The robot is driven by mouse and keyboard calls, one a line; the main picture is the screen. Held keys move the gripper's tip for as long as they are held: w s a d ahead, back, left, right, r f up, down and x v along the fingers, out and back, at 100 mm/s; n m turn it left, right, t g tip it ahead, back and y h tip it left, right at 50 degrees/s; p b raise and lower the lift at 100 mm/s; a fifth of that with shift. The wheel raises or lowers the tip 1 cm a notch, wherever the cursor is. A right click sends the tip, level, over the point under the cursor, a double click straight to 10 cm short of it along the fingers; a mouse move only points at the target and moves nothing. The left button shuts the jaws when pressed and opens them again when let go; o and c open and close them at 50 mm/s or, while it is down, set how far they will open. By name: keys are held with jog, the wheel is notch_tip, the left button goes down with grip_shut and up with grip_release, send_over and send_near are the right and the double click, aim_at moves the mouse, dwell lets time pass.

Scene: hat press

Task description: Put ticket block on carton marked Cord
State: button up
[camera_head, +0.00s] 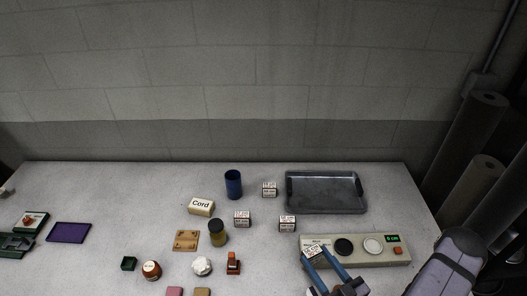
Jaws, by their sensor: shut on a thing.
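The carton marked Cord (201,207) is a cream box lying on the table left of centre, its label facing up and forward. My gripper (316,256) is at the lower right, its blue fingers shut on a small white block with dark print, the ticket block (312,250). The held block is in front of the left end of the long beige device, right of and nearer than the carton. I cannot tell its exact height. Three similar white printed blocks stand on the table: one at the back (270,190), one at the middle (242,219) and one to its right (287,224).
A dark blue cup (233,184) and an olive jar (217,233) stand close to the carton. A grey tray (326,208) lies at the back right. The beige device (385,259) has round pads. A tan wooden plate (186,240) lies in front of the carton.

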aim_at(315, 253)
jog(key=shift+w+a+r+y+b, duration=0.15)
jog(key=shift+w+a+r, duration=0.05)
jog(key=shift+w+r, duration=0.4)
jog(key=shift+w+a+r+y+b, duration=0.15)
jog(key=shift+w+r, duration=0.35)
jog(key=shift+w, duration=0.1)
